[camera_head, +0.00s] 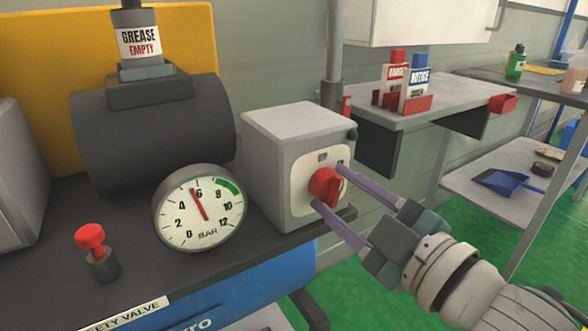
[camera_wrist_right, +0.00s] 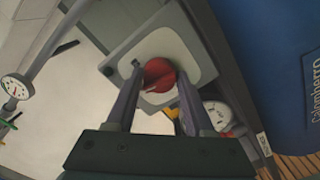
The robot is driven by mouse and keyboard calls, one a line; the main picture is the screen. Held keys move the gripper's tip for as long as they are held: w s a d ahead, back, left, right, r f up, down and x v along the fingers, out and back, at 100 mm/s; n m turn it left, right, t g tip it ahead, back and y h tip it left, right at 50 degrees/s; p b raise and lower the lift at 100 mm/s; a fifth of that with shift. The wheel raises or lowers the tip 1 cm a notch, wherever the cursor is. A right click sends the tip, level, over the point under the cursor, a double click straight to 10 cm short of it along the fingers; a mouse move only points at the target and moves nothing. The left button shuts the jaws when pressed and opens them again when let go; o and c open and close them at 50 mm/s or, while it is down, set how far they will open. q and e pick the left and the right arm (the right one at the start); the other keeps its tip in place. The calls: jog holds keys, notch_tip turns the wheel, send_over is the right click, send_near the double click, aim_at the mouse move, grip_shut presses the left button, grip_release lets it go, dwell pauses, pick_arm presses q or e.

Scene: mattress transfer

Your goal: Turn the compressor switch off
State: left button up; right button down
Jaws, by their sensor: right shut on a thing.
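The compressor switch is a red rotary knob (camera_head: 325,187) on a white plate on the front of a grey box (camera_head: 272,160). My right gripper (camera_head: 328,187) comes in from the lower right, with its two purple fingers on either side of the knob, shut on it. In the right wrist view, the red knob (camera_wrist_right: 159,75) sits between the fingertips (camera_wrist_right: 158,80). The knob's exact pointing direction is partly hidden by the fingers. My left gripper is not in view.
A pressure gauge (camera_head: 198,207) reading near 6 stands left of the box. A red-capped safety valve (camera_head: 90,238) and a dark cylinder (camera_head: 155,135) are farther left. A grey side table (camera_head: 440,95) with signs stands behind on the right.

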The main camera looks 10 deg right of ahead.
jog(key=shift+n, duration=1.2)
jog(key=shift+c, duration=1.4)
grip_release()
jog(key=v, duration=1)
jog(key=shift+p, duration=0.35)
jog(key=shift+r, duration=0.1)
